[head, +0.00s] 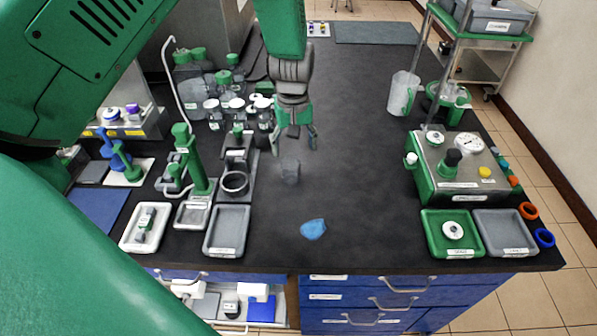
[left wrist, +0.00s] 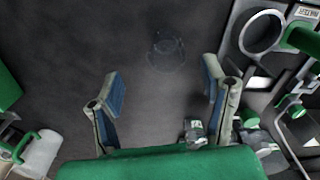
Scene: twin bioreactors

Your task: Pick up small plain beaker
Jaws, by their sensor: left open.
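The small plain beaker (head: 290,171) is clear glass and stands alone on the dark bench top, near the middle. It also shows faintly in the left wrist view (left wrist: 167,50), just beyond the fingertips and roughly between their lines. My left gripper (head: 294,146) points down and is open and empty, a little above and behind the beaker in the head view. Its two blue-padded fingers (left wrist: 162,78) are spread wide and apart from the glass. My right gripper is not in view.
A holder with a grey ring (head: 235,182) stands left of the beaker, with several capped bottles (head: 236,104) behind it. A blue cloth-like piece (head: 313,229) lies in front. A large clear jug (head: 402,93) and a green-and-grey device (head: 457,168) stand right. Bench right of the beaker is clear.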

